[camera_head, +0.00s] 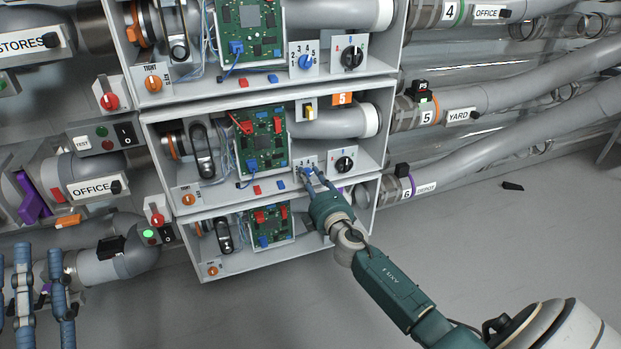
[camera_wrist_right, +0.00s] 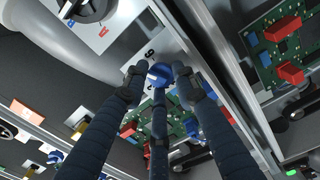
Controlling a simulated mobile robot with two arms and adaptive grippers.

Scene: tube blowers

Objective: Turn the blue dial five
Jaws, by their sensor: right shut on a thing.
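The blue dial of the middle box, marked 5, is on a white plate (camera_head: 302,160) and is mostly hidden by my fingers in the head view. My right gripper (camera_head: 313,177) is at it. In the right wrist view the blue dial (camera_wrist_right: 160,74) sits between the three fingertips of that gripper (camera_wrist_right: 159,79), which are shut around it. Its pointer setting cannot be read. My left gripper (camera_head: 40,285) is at the lower left, with its fingers apart and nothing between them.
A black dial (camera_head: 344,164) is right beside the blue one. The top box has another blue dial (camera_head: 305,62) and a black dial (camera_head: 352,57). An orange 5 label (camera_head: 342,99) is on the middle box. A circuit board (camera_head: 262,140) is to the left. Open floor lies at the right.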

